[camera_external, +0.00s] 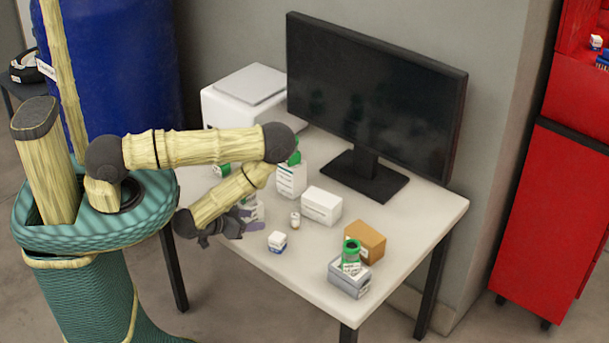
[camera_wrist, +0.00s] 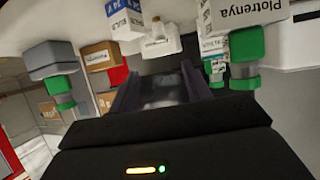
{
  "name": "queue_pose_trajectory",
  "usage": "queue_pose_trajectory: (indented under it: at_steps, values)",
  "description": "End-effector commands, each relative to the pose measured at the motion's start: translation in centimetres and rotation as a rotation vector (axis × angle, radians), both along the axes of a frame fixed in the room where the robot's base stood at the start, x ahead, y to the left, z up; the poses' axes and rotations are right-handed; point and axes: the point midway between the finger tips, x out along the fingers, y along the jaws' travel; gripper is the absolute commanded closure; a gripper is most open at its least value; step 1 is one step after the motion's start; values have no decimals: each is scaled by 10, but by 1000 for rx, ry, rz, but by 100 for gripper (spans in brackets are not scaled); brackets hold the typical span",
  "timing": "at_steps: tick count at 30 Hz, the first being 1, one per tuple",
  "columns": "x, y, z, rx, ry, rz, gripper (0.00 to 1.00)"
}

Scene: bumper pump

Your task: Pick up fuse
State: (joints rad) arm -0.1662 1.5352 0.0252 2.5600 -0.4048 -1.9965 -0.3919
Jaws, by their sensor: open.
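No thing is clearly recognisable as a fuse. A small pale upright piece (camera_external: 295,218), which may be it, stands mid-table in the external view. A small whitish piece (camera_wrist: 160,42) shows beyond the fingers in the wrist view; I cannot tell for certain that it is the same one. My gripper (camera_external: 222,230) is over the table's left front part, left of the small piece and apart from it. In the wrist view my gripper (camera_wrist: 160,88) has its dark fingers spread, with nothing clearly held between them.
A small white-and-blue box (camera_external: 277,242), a white box (camera_external: 322,206), a brown box (camera_external: 366,240) and a grey box (camera_external: 348,280) with a green-capped item stand on the table (camera_external: 420,222). A monitor (camera_external: 375,95) and a printer (camera_external: 243,97) are behind. The table's right side is clear.

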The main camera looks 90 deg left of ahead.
Motion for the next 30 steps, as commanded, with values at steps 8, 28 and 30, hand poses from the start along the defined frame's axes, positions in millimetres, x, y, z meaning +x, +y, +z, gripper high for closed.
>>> queue_pose_trajectory:
  at_steps: [8, 28, 30]
  values:
    - [13, 8, -11, 1, -4, 0, 51]
    - [52, 35, -34, 0, -3, 1, 51]
    - [56, 37, -36, 0, -3, 1, 51]
